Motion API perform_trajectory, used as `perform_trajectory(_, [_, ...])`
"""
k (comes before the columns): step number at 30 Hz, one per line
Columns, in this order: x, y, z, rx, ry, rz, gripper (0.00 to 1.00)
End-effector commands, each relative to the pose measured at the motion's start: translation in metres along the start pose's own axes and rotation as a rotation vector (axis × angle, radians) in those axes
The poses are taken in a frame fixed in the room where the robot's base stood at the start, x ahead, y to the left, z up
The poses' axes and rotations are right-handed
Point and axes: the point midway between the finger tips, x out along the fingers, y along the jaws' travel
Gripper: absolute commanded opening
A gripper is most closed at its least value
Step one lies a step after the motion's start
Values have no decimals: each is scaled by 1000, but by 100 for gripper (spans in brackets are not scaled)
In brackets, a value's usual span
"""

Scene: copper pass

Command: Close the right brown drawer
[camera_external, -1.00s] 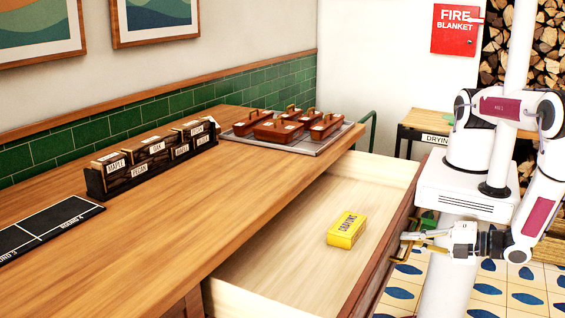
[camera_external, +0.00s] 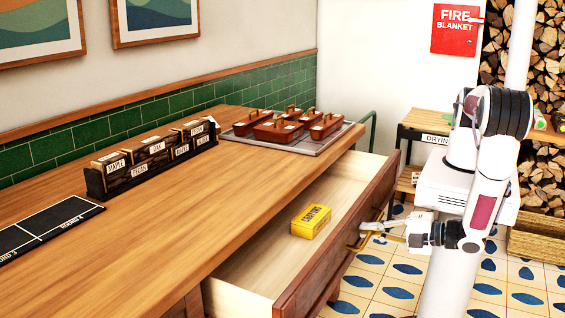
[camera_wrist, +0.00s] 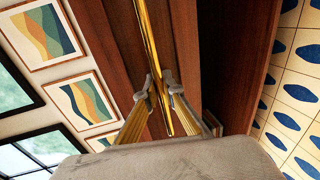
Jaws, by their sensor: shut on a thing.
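The brown drawer (camera_external: 330,246) stands partly open under the wooden counter, its front facing the lower right in the external view. A yellow box (camera_external: 311,221) with dark lettering lies inside on the pale drawer floor. A brass handle (camera_external: 357,243) runs along the drawer front. My gripper (camera_external: 371,229) is at this handle, outside the drawer. In the wrist view the gripper (camera_wrist: 158,90) has its two fingers shut around the brass handle (camera_wrist: 148,45), which crosses the brown drawer front (camera_wrist: 190,40).
The counter (camera_external: 190,225) carries a rack of wooden blocks (camera_external: 150,165) and a tray (camera_external: 315,147) with several brown handled blocks. A low drying table (camera_external: 425,120) stands behind. Patterned tile floor (camera_external: 385,285) is open in front of the drawer.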

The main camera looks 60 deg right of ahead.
Motion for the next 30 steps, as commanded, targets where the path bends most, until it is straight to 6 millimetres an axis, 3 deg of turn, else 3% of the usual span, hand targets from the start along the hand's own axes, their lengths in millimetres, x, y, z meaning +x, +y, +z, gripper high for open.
perform_trajectory(30, [146,33,1,4,-4,8,0])
